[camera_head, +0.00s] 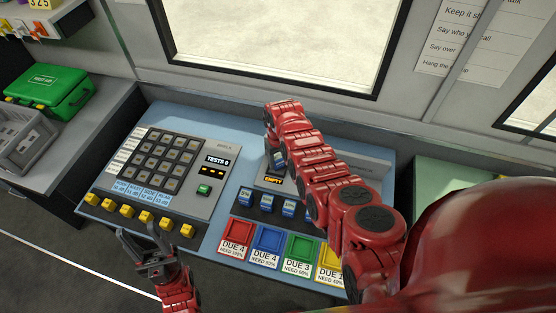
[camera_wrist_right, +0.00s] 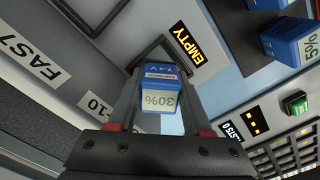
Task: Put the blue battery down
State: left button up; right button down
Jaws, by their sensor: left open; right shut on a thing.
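In the right wrist view the blue battery (camera_wrist_right: 160,90), with a grey label reading 30%, sits between the fingers of my right gripper (camera_wrist_right: 160,95). My right gripper is shut on it, over a dark slot beside the lit EMPTY sign (camera_wrist_right: 185,48). In the head view the battery (camera_head: 279,160) shows only in part beside my right arm, just above the EMPTY sign (camera_head: 273,180). I cannot tell whether it touches the slot. My left gripper (camera_head: 147,246) is open and empty in front of the table's near edge.
Several blue batteries (camera_head: 267,202) stand in a dark rack. In front lie coloured trays, red (camera_head: 237,236), blue (camera_head: 268,241) and green (camera_head: 299,246), with DUE labels. A keypad panel (camera_head: 165,160) and yellow tags (camera_head: 126,211) are on the left. A green first-aid case (camera_head: 50,90) stands further left.

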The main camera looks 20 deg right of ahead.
jog(key=shift+f, duration=0.1)
jog(key=shift+f+b, duration=0.55)
jog(key=shift+b, duration=0.1)
jog(key=shift+c, duration=1.6)
grip_release()
jog(key=shift+r, duration=0.1)
